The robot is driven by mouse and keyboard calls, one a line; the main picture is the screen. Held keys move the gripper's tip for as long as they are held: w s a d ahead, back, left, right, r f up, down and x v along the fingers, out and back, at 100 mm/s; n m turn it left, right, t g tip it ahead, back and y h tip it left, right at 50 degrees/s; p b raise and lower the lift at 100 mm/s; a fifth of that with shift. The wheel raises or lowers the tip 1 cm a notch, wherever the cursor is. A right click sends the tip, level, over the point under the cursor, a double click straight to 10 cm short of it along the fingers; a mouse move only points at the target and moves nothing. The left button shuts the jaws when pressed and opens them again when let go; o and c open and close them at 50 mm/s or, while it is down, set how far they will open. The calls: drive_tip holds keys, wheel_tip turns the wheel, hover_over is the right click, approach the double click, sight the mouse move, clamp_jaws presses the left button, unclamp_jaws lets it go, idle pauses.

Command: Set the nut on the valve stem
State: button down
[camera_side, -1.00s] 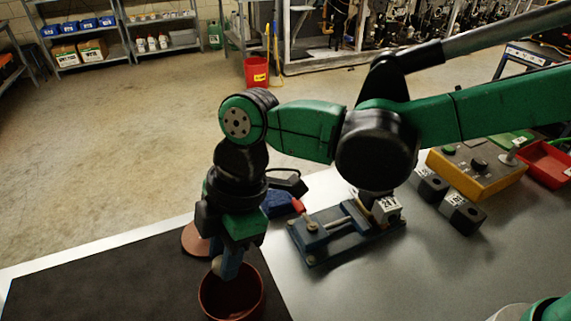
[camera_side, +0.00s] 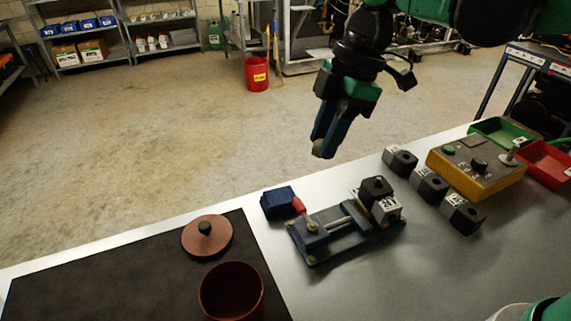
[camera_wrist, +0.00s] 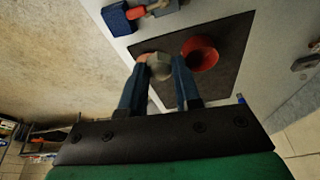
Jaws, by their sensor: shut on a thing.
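My gripper (camera_side: 325,145) hangs in the air beyond the blue clamp fixture, above and to its left-back, clear of the bench. In the wrist view its two blue fingers (camera_wrist: 160,80) are shut on a grey nut (camera_wrist: 159,66) at their tips. The nut also shows as a small pale piece at the fingertips in the side view (camera_side: 321,150). I cannot clearly identify the valve stem. The blue fixture (camera_side: 312,258) on the bench carries a rod, a pale labelled block (camera_side: 386,209) and a black piece with a hole (camera_side: 376,188).
A brown pot (camera_side: 231,292) and a round lid (camera_side: 207,236) stand on a black mat (camera_side: 110,275). A dark blue block (camera_side: 278,202) is beside the fixture. Several holed blocks (camera_side: 429,184), a yellow control box (camera_side: 478,167) and red (camera_side: 545,160) and green trays sit at right.

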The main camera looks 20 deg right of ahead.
sight(379, 178)
drive_tip(key=d, duration=0.3)
drive_tip(key=d+f+m, duration=0.1)
drive_tip(key=d, duration=0.3)
drive_tip(key=s+d+f+m, duration=0.1)
drive_tip(key=d, duration=0.2)
drive_tip(key=shift+s+d+f+t, duration=0.15)
drive_tip(key=shift+f+t, duration=0.1)
drive_tip(key=shift+t, duration=0.15)
drive_tip(key=shift+m, duration=0.3)
drive_tip(key=shift+d+f, duration=0.15)
drive_tip(key=shift+f, duration=0.9)
drive_tip(key=shift+d+f, duration=0.1)
drive_tip(key=shift+f, duration=0.95)
drive_tip(key=shift+f, duration=0.2)
drive_tip(key=shift+f, duration=0.35)
drive_tip(key=shift+f, duration=0.35)
drive_tip(key=shift+c, duration=0.7)
unclamp_jaws()
